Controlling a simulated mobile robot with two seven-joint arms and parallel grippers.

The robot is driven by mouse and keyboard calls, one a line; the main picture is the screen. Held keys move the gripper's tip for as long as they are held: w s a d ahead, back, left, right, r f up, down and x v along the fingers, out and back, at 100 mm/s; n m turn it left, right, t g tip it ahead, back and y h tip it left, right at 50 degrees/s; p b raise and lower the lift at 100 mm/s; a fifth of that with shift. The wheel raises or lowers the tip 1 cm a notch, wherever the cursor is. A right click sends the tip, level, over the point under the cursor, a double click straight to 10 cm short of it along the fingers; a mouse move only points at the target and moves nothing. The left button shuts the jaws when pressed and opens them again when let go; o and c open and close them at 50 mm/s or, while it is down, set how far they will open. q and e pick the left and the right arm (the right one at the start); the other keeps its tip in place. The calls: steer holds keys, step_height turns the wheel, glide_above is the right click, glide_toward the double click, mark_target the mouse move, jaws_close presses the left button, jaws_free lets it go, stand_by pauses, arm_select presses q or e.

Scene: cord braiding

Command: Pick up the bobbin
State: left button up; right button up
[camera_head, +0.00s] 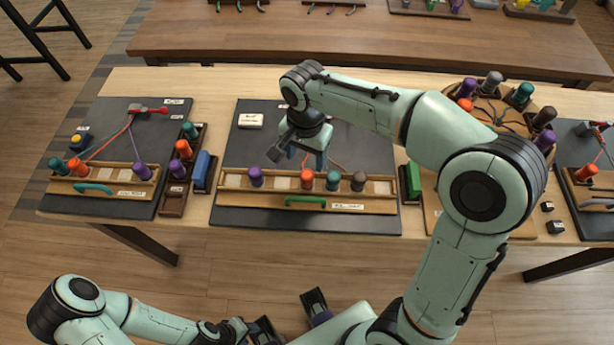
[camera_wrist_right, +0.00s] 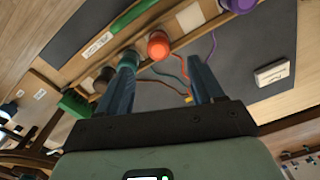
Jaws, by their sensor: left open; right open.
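Several bobbins stand upright in a wooden rack (camera_head: 230,183) on the middle dark board: purple (camera_head: 256,176), orange (camera_head: 307,180), teal (camera_head: 333,180) and brown (camera_head: 358,181). Cords run back from the rack. My right gripper (camera_head: 303,158) is open above the board, just behind the rack. In the right wrist view, the orange bobbin (camera_wrist_right: 158,45) shows between its spread fingers (camera_wrist_right: 162,82), beyond the tips. The teal bobbin (camera_wrist_right: 128,60) is partly behind one finger. Nothing is held. My left gripper (camera_head: 290,318) is open and empty, low in front of the table. Which bobbin is meant cannot be told.
A green block (camera_head: 411,181) and a blue block (camera_head: 203,171) flank the middle board. A small white labelled box (camera_head: 250,121) lies behind the rack. A left board (camera_head: 115,119) carries its own rack and bobbins. A round stand with several bobbins is at right, partly behind my arm.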

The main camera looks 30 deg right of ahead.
mark_target(307, 175)
step_height(307, 175, down, 4)
steer(key=shift+r, duration=0.2)
steer(key=shift+s+f+b, duration=0.15)
steer(key=shift+f+b, duration=0.3)
steer(key=shift+f, duration=2.2)
steer(key=c, duration=1.1)
